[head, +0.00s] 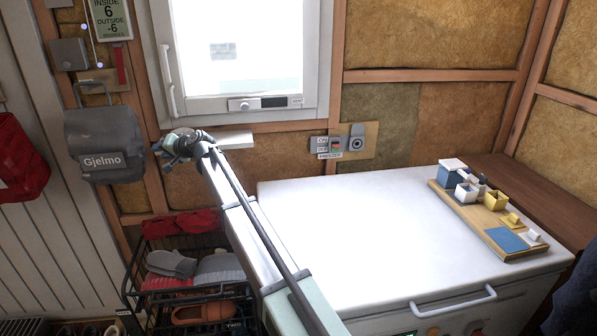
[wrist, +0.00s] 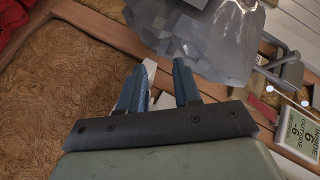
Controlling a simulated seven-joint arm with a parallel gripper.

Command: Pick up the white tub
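A small white tub (head: 466,193) with a bluish inside stands on a wooden board (head: 520,252) at the right of the white chest's top. It is among other small containers. My gripper (head: 168,147) is far to the left of it, in front of the wall below the window's left corner. In the wrist view my gripper (wrist: 159,72) has its two blue fingers apart, with nothing held between them. The tub is not in the wrist view.
A blue box with a white lid (head: 451,174) and a yellow box (head: 495,200) flank the tub. The chest top (head: 340,215) is otherwise clear. A grey bag marked Gjelmo (head: 103,140) hangs close left of my gripper; a shoe rack (head: 190,290) stands below.

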